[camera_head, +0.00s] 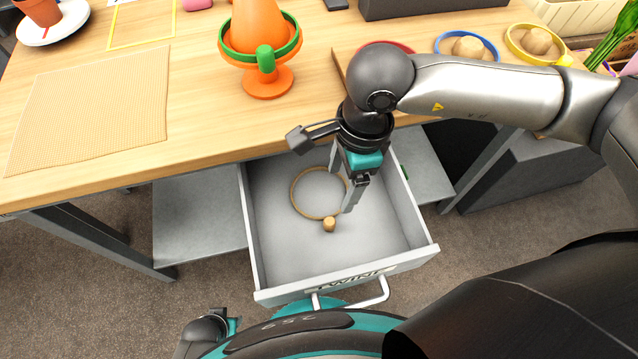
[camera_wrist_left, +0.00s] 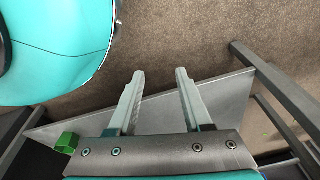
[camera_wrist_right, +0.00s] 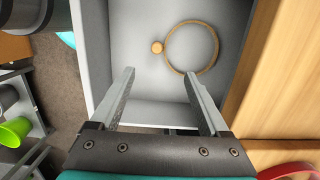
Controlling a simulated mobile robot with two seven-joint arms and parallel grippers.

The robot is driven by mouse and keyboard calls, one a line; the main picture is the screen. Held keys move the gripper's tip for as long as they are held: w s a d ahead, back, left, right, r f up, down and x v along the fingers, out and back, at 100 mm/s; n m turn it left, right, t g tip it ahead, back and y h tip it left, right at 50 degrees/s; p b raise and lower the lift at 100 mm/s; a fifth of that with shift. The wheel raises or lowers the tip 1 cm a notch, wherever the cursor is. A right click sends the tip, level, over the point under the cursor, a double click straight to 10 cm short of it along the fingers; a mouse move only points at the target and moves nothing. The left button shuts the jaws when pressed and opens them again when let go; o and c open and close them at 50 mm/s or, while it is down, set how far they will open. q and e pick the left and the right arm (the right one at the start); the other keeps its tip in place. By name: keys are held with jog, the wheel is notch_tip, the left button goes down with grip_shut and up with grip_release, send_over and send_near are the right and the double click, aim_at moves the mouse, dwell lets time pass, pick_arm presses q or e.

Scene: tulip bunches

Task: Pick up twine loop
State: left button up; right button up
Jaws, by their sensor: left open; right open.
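The twine loop (camera_head: 296,203) is a thin tan ring with a small wooden knob (camera_head: 329,224) on its near side. It lies flat on the floor of the open grey drawer (camera_head: 385,240), whose front reads TWINE. My right gripper (camera_head: 341,190) points down into the drawer, open, by the right side of the loop. In the right wrist view the loop (camera_wrist_right: 167,56) and its knob (camera_wrist_right: 157,47) lie beyond the two spread fingertips (camera_wrist_right: 160,74), with nothing between them. My left gripper (camera_wrist_left: 160,74) is open and empty in the left wrist view, over a grey panel and carpet.
The wooden table (camera_head: 190,75) edge runs just behind the drawer. On it stand an orange cone in a green ring (camera_head: 257,30), a woven mat (camera_head: 95,105), and blue (camera_head: 440,36) and yellow (camera_head: 513,30) rings with knobs.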

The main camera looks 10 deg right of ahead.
jog(key=f, duration=0.1)
jog(key=b, duration=0.3)
send_near(327, 225)
jog(key=shift+s+a+f+b, duration=0.15)
jog(key=shift+f+b, duration=0.3)
jog(key=shift+f, duration=0.8)
jog(key=f, duration=0.1)
jog(key=f+b, duration=0.1)
jog(key=shift+a+f, duration=0.2)
jog(key=shift+f, duration=0.1)
jog(key=shift+f+b, duration=0.4)
jog(key=shift+f, duration=0.3)
pick_arm(q)
jog(key=w+d+r, duration=0.4)
jog(key=w+r, duration=0.2)
jog(key=r, duration=0.4)
jog(key=shift+t, duration=0.4)
jog(key=shift+h, duration=0.3)
pick_arm(e)
grip_shut()
